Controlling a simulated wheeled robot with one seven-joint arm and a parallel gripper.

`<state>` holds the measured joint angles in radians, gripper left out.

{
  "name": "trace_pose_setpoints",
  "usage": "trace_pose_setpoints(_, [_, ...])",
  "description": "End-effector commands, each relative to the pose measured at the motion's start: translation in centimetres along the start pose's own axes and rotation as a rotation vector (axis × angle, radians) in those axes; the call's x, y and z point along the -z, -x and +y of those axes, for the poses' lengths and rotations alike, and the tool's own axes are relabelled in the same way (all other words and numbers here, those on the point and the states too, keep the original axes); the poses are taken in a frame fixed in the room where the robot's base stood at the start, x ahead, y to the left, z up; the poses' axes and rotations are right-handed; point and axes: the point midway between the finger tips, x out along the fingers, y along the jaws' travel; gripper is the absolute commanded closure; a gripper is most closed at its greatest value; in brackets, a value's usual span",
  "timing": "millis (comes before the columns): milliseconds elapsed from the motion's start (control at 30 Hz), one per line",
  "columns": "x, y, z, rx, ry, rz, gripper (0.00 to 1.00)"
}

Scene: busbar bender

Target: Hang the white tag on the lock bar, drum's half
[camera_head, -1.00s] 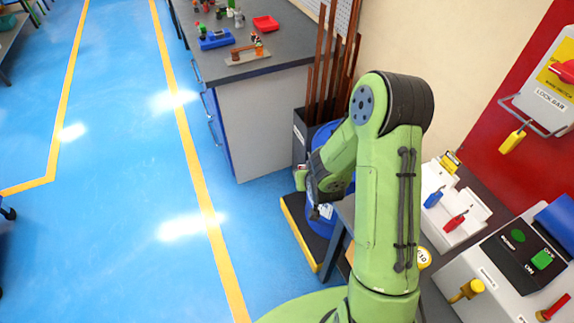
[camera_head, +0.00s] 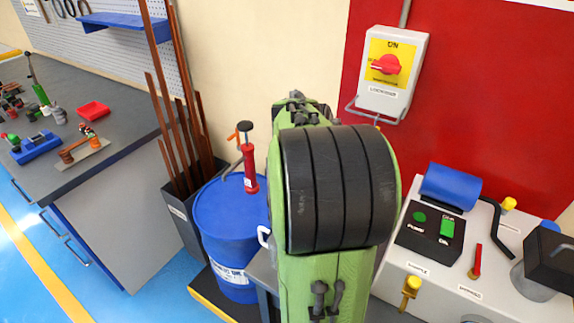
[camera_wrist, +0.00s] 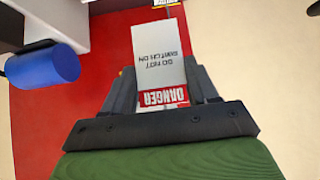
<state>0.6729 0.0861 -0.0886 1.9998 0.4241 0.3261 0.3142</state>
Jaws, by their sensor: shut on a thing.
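The white tag (camera_wrist: 158,55), with printed black text and a red DANGER band, is upside down in the wrist view. My gripper (camera_wrist: 160,85) is shut on its red-banded end. In the head view my arm hides the gripper and tag. The grey wire lock bar (camera_head: 352,108) runs below the isolator box (camera_head: 392,75), which has a red knob on a yellow plate. The blue drum (camera_head: 228,215) stands left of my arm, so the drum's half is the bar's left half.
A red hand pump (camera_head: 249,168) stands on the drum. Copper bars (camera_head: 180,120) rise from a dark bin to its left. The bender (camera_head: 450,250), with blue roller (camera_head: 450,186), buttons and levers, fills the lower right. The red wall panel (camera_head: 480,90) is otherwise mostly clear.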

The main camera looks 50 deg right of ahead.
Motion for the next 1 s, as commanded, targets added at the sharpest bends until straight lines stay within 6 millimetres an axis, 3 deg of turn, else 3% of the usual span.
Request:
trace_pose_setpoints(167, [0.8, 0.3, 1.2, -0.029, -0.026, -0.001, 0.8])
trace_pose_setpoints(1000, [6.2, -5.1, 1.5, -0.027, -0.022, -0.001, 0.8])
